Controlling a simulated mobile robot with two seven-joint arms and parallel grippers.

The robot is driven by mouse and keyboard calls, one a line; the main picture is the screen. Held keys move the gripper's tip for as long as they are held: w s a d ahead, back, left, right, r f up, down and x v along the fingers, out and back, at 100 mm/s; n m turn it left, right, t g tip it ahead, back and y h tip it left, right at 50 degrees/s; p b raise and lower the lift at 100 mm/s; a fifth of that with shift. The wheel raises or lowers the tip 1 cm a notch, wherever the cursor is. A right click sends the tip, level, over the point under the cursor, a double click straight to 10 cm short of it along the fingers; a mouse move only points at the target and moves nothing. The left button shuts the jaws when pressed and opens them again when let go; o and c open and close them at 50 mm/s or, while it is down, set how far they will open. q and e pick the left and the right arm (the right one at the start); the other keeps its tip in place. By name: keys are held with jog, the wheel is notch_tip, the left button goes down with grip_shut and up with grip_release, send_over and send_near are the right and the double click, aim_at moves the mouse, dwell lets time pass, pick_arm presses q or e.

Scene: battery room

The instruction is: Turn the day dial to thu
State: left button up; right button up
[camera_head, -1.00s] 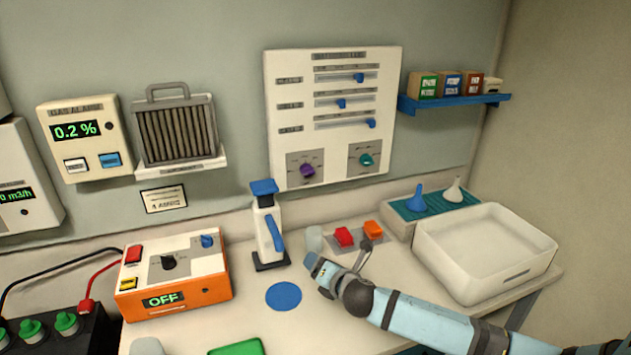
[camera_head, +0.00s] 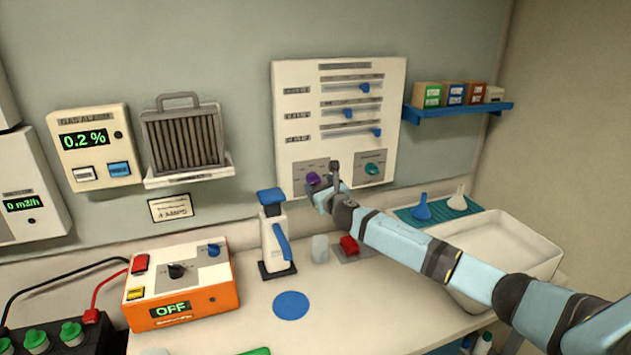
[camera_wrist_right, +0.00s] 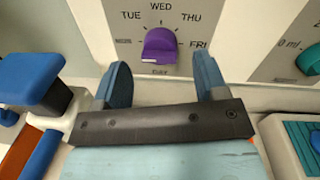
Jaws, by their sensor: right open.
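The purple day dial (camera_head: 313,179) sits low on the left of the white wall panel (camera_head: 300,95). In the right wrist view the purple dial (camera_wrist_right: 160,45) shows close up, with TUE, WED, THU and FRI printed around it. I cannot tell surely which day it points to. My right gripper (camera_head: 323,183) is raised in front of the dial and partly covers it in the head view. In the wrist view my right gripper (camera_wrist_right: 161,80) is open and empty, one finger on each side below the dial, apart from it. My left gripper is not in view.
A teal dial (camera_head: 372,169) is right of the purple one, with sliders above. Below stand a white-and-blue bottle-like device (camera_head: 275,232), a red block (camera_head: 349,245) and a white basin (camera_head: 520,245). A blue shelf (camera_head: 455,112) juts out at right.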

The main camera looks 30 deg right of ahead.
aim_at(316, 182)
jog(key=shift+w+d, duration=0.15)
jog(key=shift+w, duration=0.7)
jog(key=shift+w+d, duration=0.1)
jog(key=shift+w, duration=0.75)
jog(key=c, duration=0.9)
